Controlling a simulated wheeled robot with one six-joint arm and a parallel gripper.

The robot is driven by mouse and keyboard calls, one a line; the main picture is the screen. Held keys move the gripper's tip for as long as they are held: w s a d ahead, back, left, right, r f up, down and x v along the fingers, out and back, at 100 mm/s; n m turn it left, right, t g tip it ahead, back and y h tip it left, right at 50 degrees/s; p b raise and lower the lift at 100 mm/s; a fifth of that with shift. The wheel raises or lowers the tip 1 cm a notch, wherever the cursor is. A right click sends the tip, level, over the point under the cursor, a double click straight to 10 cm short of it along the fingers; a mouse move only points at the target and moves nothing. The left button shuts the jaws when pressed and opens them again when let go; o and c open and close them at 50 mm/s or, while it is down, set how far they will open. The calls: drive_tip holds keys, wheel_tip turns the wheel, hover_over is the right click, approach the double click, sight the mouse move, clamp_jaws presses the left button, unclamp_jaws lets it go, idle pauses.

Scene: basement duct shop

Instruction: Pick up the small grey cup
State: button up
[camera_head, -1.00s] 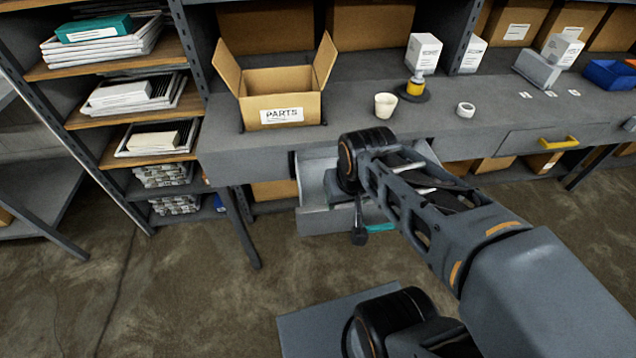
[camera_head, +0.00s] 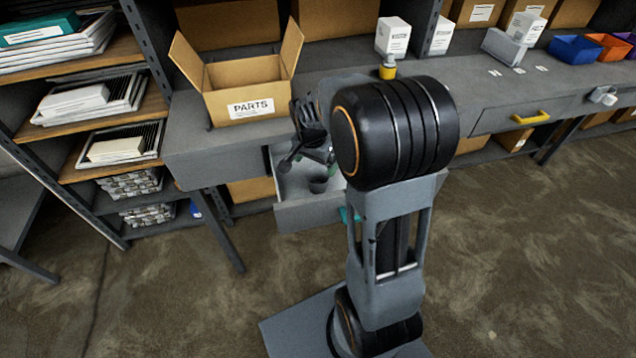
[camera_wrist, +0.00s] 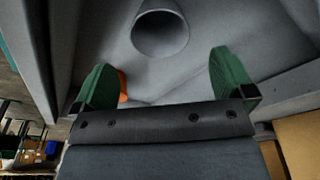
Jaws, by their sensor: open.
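The small grey cup (camera_head: 319,184) stands in the open drawer (camera_head: 297,216) under the bench, partly hidden by my arm in the head view. In the wrist view the cup (camera_wrist: 160,36) shows its round dark opening, beyond my fingertips and roughly centred between them. My gripper (camera_wrist: 163,62) has its two green fingers spread apart with nothing between them. It is over the drawer, apart from the cup; in the head view my arm hides much of it.
An orange item (camera_wrist: 123,86) shows beside the left finger in the wrist view. The drawer walls are close around. An open PARTS box (camera_head: 250,95) stands on the bench (camera_head: 195,140) behind. A yellow-handled drawer (camera_head: 515,118) at right is closed.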

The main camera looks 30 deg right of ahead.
sight(318, 176)
drive_tip(key=shift+w+d+f, duration=0.1)
drive_tip(key=shift+d+f, duration=0.05)
drive_tip(key=shift+f, duration=1.05)
drive_tip(key=shift+w+d+f, duration=0.1)
drive_tip(key=shift+d+f, duration=0.1)
drive_tip(key=shift+f, duration=1)
drive_tip(key=shift+w+d+f, duration=0.1)
drive_tip(key=shift+d+f, duration=0.05)
drive_tip(key=shift+f, duration=1.05)
drive_tip(key=c, duration=0.9)
